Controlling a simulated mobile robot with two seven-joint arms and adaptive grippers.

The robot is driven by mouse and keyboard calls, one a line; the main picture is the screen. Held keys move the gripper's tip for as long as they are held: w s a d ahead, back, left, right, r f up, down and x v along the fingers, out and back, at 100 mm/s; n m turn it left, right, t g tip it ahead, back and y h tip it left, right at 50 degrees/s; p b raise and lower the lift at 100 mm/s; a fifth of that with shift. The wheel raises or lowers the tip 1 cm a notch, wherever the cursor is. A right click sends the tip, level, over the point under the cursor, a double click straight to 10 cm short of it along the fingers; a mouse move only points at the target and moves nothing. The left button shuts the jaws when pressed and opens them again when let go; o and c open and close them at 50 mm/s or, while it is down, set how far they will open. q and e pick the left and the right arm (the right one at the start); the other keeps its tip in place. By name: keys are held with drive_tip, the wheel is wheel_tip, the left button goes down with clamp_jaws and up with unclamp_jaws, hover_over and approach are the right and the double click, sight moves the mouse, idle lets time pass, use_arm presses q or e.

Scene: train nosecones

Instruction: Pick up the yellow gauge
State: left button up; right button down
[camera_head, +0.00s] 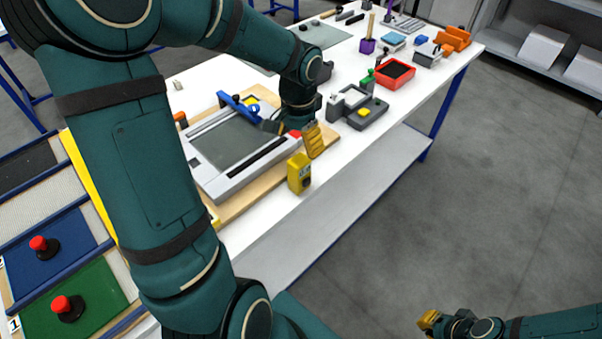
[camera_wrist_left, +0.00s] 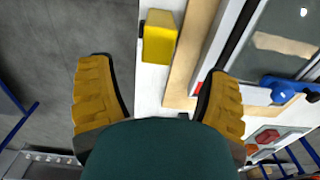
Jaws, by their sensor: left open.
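The yellow gauge (camera_head: 299,174) is a small upright yellow block with a dark face, standing on the white table near its front edge. In the left wrist view the gauge (camera_wrist_left: 159,40) lies beyond the fingertips, between the lines of the two fingers. My left gripper (camera_head: 313,142) is just behind and above the gauge in the head view; it is open and empty, with its fingers wide apart in the left wrist view (camera_wrist_left: 158,67). My right gripper (camera_head: 430,319) is at the bottom right, over the floor and away from the table; its jaw opening is unclear.
A grey framed plate (camera_head: 236,146) on a wooden board lies beside the gauge, with a blue handle (camera_head: 238,106). A grey device with a yellow button (camera_head: 364,113) and a red tray (camera_head: 395,74) stand further back. The floor at right is clear.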

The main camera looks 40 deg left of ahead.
sight(299, 160)
use_arm(q)
wheel_tip(299, 160, down, 4)
drive_tip(key=shift+w+f+b, duration=0.1)
drive_tip(key=shift+w+b, duration=0.05)
drive_tip(key=shift+b, duration=0.15)
drive_tip(key=f, duration=0.1)
drive_tip(key=f+b, duration=0.1)
drive_tip(key=f, duration=0.2)
drive_tip(key=shift+s+d+f, duration=0.15)
drive_tip(key=shift+s+f, duration=0.1)
drive_tip(key=shift+f, duration=0.15)
drive_tip(key=shift+f+b, duration=0.3)
drive_tip(key=shift+f, duration=0.05)
drive_tip(key=shift+r, duration=0.1)
clamp_jaws()
